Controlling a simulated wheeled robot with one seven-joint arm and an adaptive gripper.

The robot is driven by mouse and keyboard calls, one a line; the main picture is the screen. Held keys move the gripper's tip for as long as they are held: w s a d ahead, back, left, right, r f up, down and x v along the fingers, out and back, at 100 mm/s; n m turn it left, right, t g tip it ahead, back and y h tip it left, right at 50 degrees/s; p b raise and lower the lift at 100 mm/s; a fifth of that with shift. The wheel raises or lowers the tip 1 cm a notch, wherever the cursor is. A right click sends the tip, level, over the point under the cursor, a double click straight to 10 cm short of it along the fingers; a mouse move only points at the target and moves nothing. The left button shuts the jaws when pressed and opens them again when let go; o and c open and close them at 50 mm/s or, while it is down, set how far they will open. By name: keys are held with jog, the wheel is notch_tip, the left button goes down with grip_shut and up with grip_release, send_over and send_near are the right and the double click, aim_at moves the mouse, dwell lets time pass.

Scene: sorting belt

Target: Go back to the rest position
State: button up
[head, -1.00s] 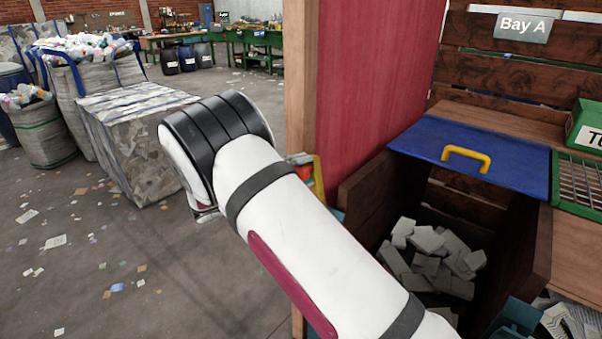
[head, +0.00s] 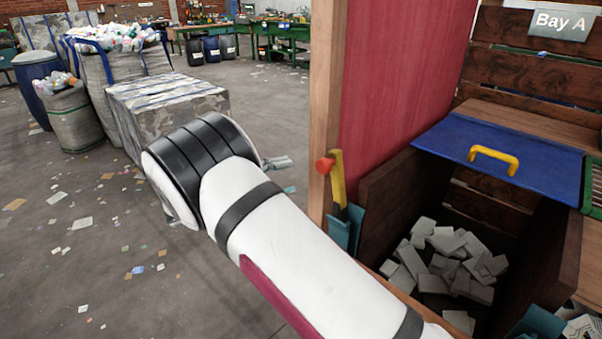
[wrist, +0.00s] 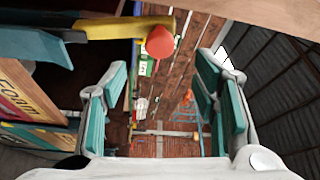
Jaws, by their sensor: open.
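My white arm with black bands reaches up from the lower right in the head view. Its wrist end hangs over the open floor, left of the wooden post. A grey part of my gripper (head: 277,162) shows just past the wrist; the rest is hidden behind the arm. In the wrist view my gripper (wrist: 165,95) has its two teal-padded fingers spread wide, with nothing between them. A yellow bar with a red end (wrist: 160,42) shows beyond the fingers; in the head view it is upright beside the post (head: 337,180).
Right of the post are a red panel (head: 400,80) and a wooden bin (head: 395,205) of pale blocks, with a blue lid (head: 450,145) behind. A wrapped bale (head: 165,105) and filled sacks (head: 105,85) stand at left. The floor between has scattered scraps.

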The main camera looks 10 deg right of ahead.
jog(key=shift+s+a, duration=0.15)
jog(key=shift+a, duration=0.5)
jog(key=s+d+r+m+g+y+p, duration=0.1)
jog(key=s+d+r+m+g+y, duration=0.2)
jog(key=s+d+r+m+y, duration=0.4)
jog(key=s+d+r+m+g+y+p, duration=0.1)
jog(key=s+d+r+m+g+y, duration=0.2)
jog(key=s+d+r+m, duration=0.55)
jog(key=s+m+t+y+p, duration=0.2)
jog(key=s+m+t+y, duration=0.3)
jog(key=s+m, duration=1.8)
jog(key=m+y, duration=0.2)
jog(key=y, duration=0.1)
jog(key=shift+f+t, duration=0.3)
